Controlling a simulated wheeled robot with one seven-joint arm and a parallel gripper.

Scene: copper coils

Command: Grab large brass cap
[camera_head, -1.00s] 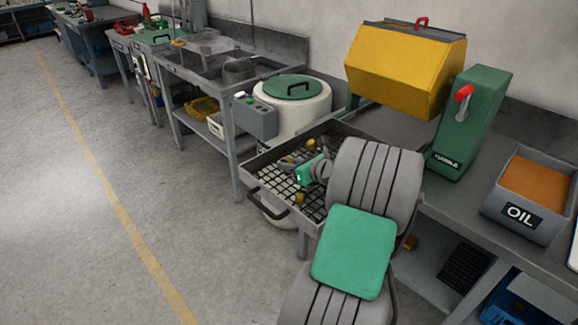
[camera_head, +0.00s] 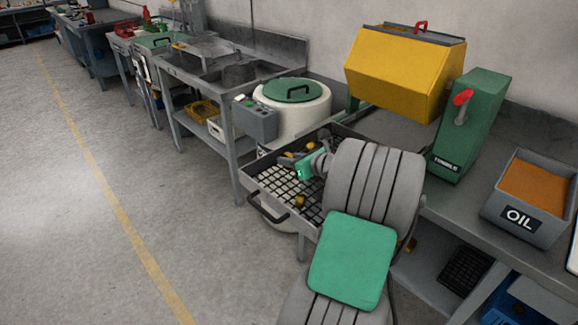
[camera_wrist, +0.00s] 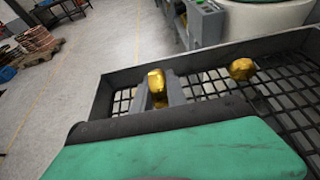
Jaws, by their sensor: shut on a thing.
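A gold-coloured brass cap (camera_wrist: 156,82) sits between the two grey fingers of my gripper (camera_wrist: 160,92) in the wrist view. The fingers are shut on it, over the mesh tray (camera_wrist: 100,104). A second brass piece (camera_wrist: 242,68) lies apart to the right, near the tray's far wall. In the head view my gripper (camera_head: 287,160) is over the same tray (camera_head: 262,205), and my arm hides part of it. I cannot tell from the head view how far the held cap is above the mesh.
Another brass piece (camera_head: 299,201) lies on the tray near my wrist. A white drum with a green lid (camera_head: 292,90) stands behind the tray. A yellow tumbler (camera_head: 405,70) and an oil bin (camera_head: 532,198) are to the right.

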